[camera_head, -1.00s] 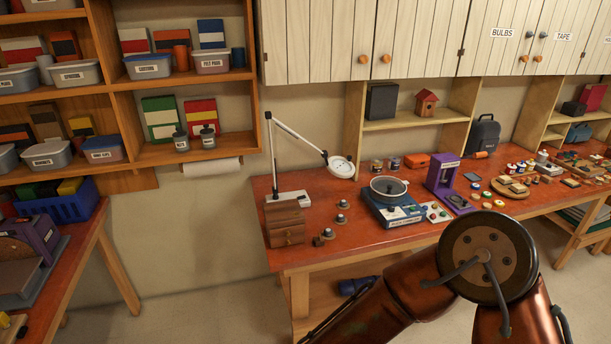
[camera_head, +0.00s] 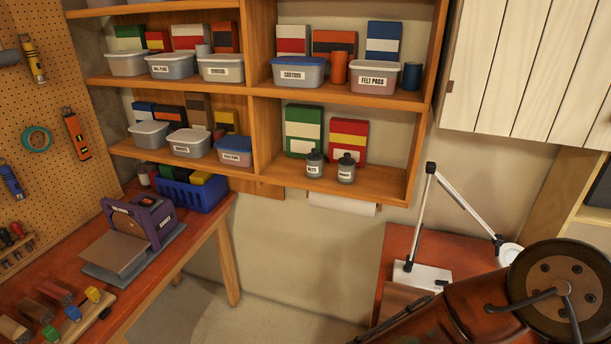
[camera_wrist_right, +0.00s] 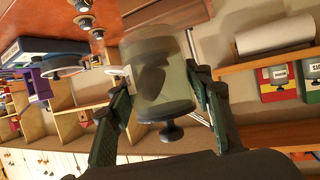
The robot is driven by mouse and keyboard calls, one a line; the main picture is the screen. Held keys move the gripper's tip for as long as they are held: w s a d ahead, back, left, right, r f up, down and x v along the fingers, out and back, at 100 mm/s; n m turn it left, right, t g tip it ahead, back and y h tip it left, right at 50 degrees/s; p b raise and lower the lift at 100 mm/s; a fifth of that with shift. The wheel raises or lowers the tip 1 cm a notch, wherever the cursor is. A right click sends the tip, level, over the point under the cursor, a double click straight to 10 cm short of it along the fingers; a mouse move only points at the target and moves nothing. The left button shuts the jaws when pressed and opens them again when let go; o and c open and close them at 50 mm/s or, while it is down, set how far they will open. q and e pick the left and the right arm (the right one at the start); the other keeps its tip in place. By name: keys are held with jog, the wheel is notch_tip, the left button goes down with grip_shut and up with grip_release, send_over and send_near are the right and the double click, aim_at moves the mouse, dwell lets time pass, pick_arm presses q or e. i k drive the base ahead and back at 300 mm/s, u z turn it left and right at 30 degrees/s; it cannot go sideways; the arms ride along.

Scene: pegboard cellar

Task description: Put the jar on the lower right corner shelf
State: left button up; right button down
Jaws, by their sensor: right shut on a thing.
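My right gripper (camera_wrist_right: 160,78) is shut on a jar (camera_wrist_right: 163,98), a cloudy grey-green glass cylinder with a dark knob, held between the two fingers in the wrist view. The head view shows only part of my arm, with neither gripper nor held jar visible. The lower right corner shelf (camera_head: 385,187) is the bottom right bay of the wooden wall unit. On it two small labelled jars (camera_head: 315,164) (camera_head: 346,168) stand at the front, before a green box (camera_head: 304,131) and a red box (camera_head: 348,140). Bare board shows right of the jars.
A paper roll (camera_head: 342,205) hangs under that shelf. A desk lamp (camera_head: 430,275) stands on the red workbench (camera_head: 397,243) below right. White cabinet doors (camera_head: 520,70) are right of the unit. A second bench (camera_head: 205,235) with a purple machine is at left.

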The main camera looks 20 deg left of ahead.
aim_at(373, 186)
jog(key=u, duration=0.45)
jog(key=i, duration=0.95)
jog(key=u, duration=0.45)
